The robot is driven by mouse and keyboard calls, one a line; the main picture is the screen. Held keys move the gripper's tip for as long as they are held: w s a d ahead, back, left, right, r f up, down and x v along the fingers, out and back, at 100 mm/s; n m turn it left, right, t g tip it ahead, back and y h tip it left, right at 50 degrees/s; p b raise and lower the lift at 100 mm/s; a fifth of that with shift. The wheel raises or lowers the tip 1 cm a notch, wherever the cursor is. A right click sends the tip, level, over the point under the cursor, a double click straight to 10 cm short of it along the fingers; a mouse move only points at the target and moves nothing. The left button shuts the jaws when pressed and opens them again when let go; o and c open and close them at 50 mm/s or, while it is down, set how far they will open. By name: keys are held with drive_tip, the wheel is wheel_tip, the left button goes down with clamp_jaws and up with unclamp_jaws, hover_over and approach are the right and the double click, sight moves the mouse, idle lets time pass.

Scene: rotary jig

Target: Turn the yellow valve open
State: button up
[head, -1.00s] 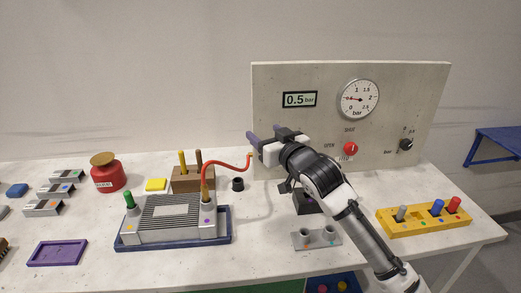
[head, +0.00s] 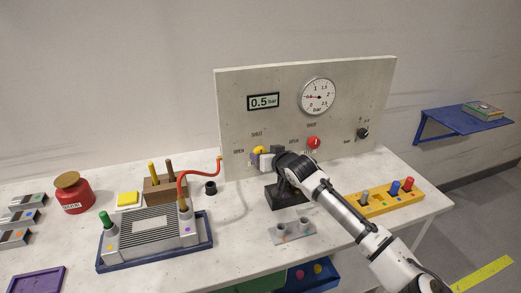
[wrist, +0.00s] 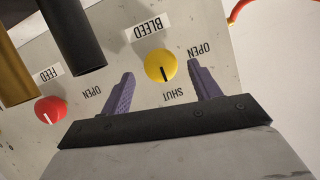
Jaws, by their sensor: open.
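The yellow valve (wrist: 160,66) is a round knob on the upright panel, beside the word BLEED in the wrist view. Its dark mark points toward the word SHUT, with OPEN printed to either side. In the head view the valve (head: 259,150) shows just above my gripper (head: 258,158), partly hidden by it. In the wrist view my gripper (wrist: 161,70) is open, with one purple finger on each side of the valve. Gaps show between fingers and knob; I cannot tell how far the tips reach along it.
A red FEED knob (head: 313,142) sits right of the valve. A red hose (head: 195,171) meets the panel's left edge.

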drive_tip(key=shift+p+x, duration=0.4)
drive_tip(key=shift+x, duration=1.6)
drive_tip(key=shift+c, duration=0.3)
drive_tip(key=c, duration=0.9)
